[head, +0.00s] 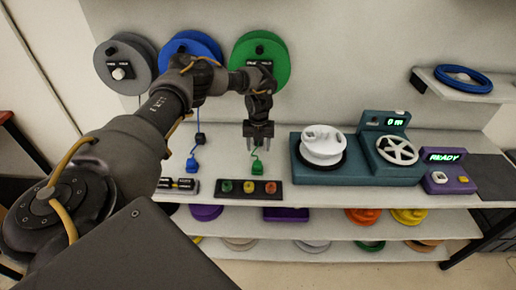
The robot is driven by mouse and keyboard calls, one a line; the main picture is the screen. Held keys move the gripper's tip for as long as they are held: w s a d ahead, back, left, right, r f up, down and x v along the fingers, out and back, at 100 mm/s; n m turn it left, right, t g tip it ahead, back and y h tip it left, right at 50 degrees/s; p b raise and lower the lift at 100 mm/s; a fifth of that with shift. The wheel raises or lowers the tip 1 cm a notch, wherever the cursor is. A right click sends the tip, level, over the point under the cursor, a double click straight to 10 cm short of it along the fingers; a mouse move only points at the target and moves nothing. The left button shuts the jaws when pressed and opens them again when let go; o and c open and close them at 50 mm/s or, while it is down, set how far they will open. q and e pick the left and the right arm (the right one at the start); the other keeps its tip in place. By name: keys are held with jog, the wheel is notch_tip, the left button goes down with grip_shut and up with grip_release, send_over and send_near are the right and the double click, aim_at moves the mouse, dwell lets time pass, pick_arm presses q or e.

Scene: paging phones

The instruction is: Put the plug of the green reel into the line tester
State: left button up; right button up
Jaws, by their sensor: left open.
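The green reel (243,58) hangs on the wall, partly behind my left arm. Its green plug (257,167) is low in front of the wall, on a thin cord, just above the shelf with the dark button strip. My left gripper (258,144) points down right above the plug, with its fingers apart and nothing clearly held. I cannot tell whether the fingers touch the cord. A purple box with a lit READY display (447,174) stands at the right end of the shelf and may be the line tester. My right gripper is not in view.
A grey reel (142,52) and a blue reel (208,43) hang to the left; a blue plug (192,165) hangs lower. A dark strip with coloured knobs (249,197) lies below the green plug. A teal winding machine (401,171) stands between plug and purple box.

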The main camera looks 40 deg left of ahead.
aim_at(257, 163)
pick_arm(q)
jog(key=f+b, duration=0.1)
jog(key=f, duration=0.1)
jog(key=f+b, duration=0.1)
jog(key=f, duration=0.2)
jog(key=f+b, duration=0.1)
jog(key=f, duration=0.2)
jog(key=shift+s+a+f+b, duration=0.15)
jog(key=shift+a+b, duration=0.2)
jog(key=shift+d+f+b, duration=0.1)
jog(key=shift+f+b, duration=0.2)
jog(key=shift+f, duration=0.35)
jog(key=c, duration=0.8)
jog(key=shift+c, duration=0.2)
